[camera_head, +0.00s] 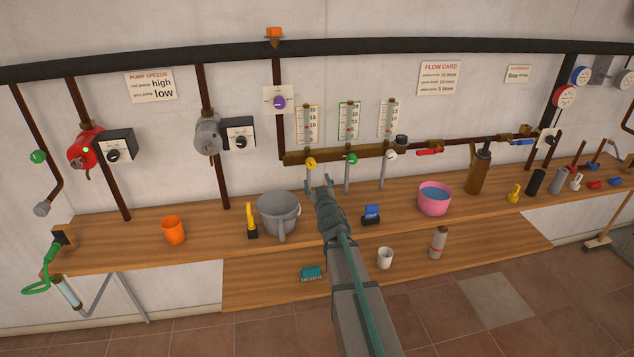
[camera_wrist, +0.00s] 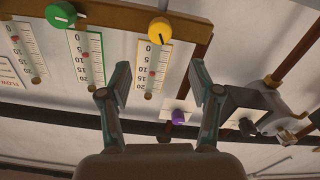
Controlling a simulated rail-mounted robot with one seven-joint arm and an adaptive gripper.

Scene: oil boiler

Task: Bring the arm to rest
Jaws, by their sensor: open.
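My gripper (camera_head: 325,187) is in the middle of the head view, above the wooden bench (camera_head: 340,222), with my arm reaching up from the lower right. In the wrist view my gripper (camera_wrist: 160,82) shows two fingers spread apart with nothing between them. The picture there is upside down. Beyond the fingers are the yellow valve knob (camera_wrist: 160,31), the green valve knob (camera_wrist: 61,15) and the purple dial (camera_wrist: 179,117). My fingers look apart from these, though the exact distance cannot be told.
A grey pot (camera_head: 279,213) stands left of my gripper, with a blue item (camera_head: 371,214) and pink bowl (camera_head: 434,198) to the right. A white cup (camera_head: 385,258) and grey bottle (camera_head: 438,242) stand on the lower shelf near my arm. Flow tubes (camera_head: 348,120) line the wall ahead.

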